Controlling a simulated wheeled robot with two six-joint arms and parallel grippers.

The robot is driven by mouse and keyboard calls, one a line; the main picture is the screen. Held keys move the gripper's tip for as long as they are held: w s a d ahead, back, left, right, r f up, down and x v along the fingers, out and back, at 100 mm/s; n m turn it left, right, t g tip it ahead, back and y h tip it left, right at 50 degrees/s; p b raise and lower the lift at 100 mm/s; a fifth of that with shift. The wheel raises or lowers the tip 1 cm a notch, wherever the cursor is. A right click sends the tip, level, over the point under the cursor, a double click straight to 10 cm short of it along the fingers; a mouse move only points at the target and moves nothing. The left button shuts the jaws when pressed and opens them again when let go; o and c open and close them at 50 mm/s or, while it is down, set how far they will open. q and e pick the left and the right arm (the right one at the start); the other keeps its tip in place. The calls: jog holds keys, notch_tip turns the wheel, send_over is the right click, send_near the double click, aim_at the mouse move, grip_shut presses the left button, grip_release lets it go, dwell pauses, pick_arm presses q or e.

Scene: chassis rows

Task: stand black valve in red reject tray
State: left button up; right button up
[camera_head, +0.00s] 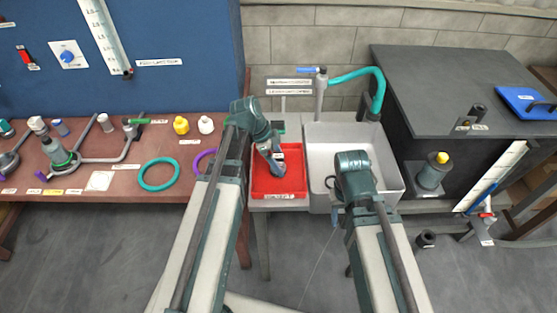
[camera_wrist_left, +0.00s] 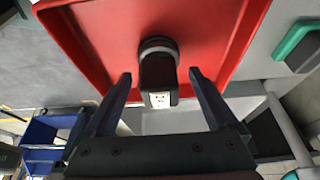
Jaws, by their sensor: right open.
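The red reject tray (camera_head: 262,187) sits on the grey bench left of the sink; its red floor and walls also fill the upper left wrist view (camera_wrist_left: 95,35). The black valve (camera_wrist_left: 158,72) is in the tray, its round flange against the tray floor and its labelled block end toward my wrist. It looks upright. My left gripper (camera_wrist_left: 160,76) is open, with one finger on each side of the valve and a visible gap on both sides. In the head view my left gripper (camera_head: 277,160) hangs over the tray and largely hides the valve. My right gripper (camera_head: 335,213) is open and empty near the sink's front edge.
A grey sink (camera_head: 394,180) with a teal hose (camera_head: 352,76) adjoins the tray. A brown bench (camera_head: 110,180) on the left holds rings, fittings and yellow and white caps. A dark cabinet (camera_head: 440,90) stands right.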

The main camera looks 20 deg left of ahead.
dwell(0.3)
pick_arm(q)
jog(key=shift+a+r+p, duration=0.1)
jog(key=shift+r+p, duration=0.4)
jog(key=shift+p, duration=0.05)
jog(key=p+v, duration=1)
jog(key=v, duration=0.1)
jog(key=s+d+f+n+g+y, duration=0.1)
jog(key=s+d+n+y, duration=0.4)
jog(key=s+d+n, duration=0.6)
jog(key=shift+s+d+f+y, duration=0.25)
jog(key=shift+s+d, duration=0.9)
jog(key=shift+d, duration=0.6)
